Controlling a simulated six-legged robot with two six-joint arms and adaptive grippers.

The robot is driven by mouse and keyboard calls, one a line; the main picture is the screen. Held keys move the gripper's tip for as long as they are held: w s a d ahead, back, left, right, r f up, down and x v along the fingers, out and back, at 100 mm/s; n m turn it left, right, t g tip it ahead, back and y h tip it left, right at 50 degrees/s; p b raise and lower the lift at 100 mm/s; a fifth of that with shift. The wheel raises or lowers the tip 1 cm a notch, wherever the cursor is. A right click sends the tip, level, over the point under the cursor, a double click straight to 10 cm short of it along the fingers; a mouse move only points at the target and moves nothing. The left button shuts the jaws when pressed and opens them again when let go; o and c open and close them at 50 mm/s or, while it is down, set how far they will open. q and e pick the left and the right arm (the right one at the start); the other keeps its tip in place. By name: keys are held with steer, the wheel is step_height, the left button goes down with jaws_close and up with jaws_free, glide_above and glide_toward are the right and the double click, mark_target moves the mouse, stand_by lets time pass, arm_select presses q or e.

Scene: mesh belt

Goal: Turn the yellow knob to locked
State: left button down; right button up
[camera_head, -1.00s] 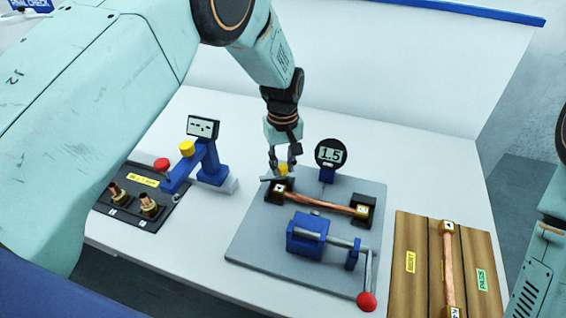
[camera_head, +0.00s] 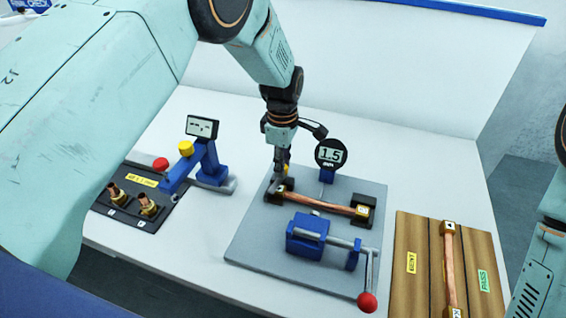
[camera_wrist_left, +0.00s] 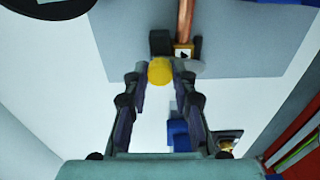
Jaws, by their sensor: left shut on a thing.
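The yellow knob (camera_head: 285,168) sits at the back left of the grey plate (camera_head: 262,238), by the left black end block (camera_head: 275,197) of a copper bar (camera_head: 325,204). It also shows in the left wrist view (camera_wrist_left: 160,71), between the fingertips. My left gripper (camera_head: 281,166) comes down from above and is shut on the knob, hiding part of it in the head view. A grey bar under the fingers lies slantwise beside the left block. I cannot read any lock marking. My right gripper is out of view.
A dial reading 1.5 (camera_head: 331,154) stands close right of the gripper. A blue clamp (camera_head: 308,236) with a red-ended crank (camera_head: 367,302) is in front. A wooden tray (camera_head: 406,290) lies right; a blue stand (camera_head: 210,165) stands left.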

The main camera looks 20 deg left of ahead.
arm_select(q)
steer(key=shift+w+r+n, duration=0.25)
steer(key=shift+n, duration=0.75)
steer(key=c, duration=1.5)
jaws_free()
steer(key=o, duration=0.4)
steer(key=shift+s+a+f, duration=0.1)
steer(key=shift+s+f, duration=0.1)
step_height(320, 180, up, 12)
